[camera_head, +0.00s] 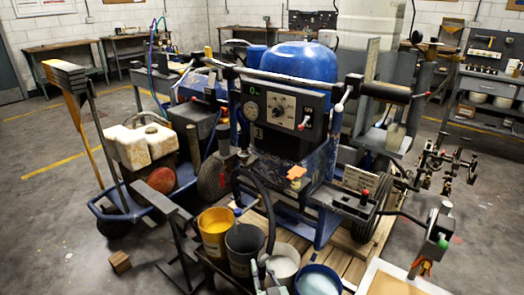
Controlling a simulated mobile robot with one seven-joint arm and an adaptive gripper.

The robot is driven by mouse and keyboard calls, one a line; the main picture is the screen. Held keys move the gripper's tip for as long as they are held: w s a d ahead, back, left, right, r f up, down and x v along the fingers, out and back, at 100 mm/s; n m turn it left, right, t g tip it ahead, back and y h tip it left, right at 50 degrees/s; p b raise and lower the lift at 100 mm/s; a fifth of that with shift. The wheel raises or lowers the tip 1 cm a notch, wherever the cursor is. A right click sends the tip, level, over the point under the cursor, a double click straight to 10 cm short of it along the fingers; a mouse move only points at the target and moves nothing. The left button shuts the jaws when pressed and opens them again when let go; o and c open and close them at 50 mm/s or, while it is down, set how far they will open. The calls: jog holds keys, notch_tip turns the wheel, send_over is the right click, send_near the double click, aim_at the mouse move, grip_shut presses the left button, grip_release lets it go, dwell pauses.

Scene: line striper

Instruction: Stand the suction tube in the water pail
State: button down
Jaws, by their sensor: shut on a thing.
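The suction tube (268,212) is a thick black hose that arches up from the striper's front and bends down over the pails. My gripper (264,263) is at the bottom middle, shut on the tube near its lower end, beside the white-filled pail (297,262). The tube's tip is hidden or too small to make out. A pail with pale blue contents (318,281), which looks like the water pail, stands to the right of my gripper, cut by the bottom edge. The tube is not seen inside it.
A yellow pail (214,224) and a dark grey pail (245,244) stand left of my gripper. The striper (285,110), with its blue tank and control panel, rises behind. A metal frame (178,240) stands at left. A pale-edged board (395,282) lies at lower right.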

jog(key=shift+s+d+r+p, duration=0.1)
jog(key=shift+d+r+p, duration=0.2)
jog(key=shift+r, duration=0.45)
jog(key=r, duration=1.1)
jog(key=shift+a+r, duration=0.25)
jog(key=shift+r, duration=0.05)
jog(key=shift+f, duration=0.1)
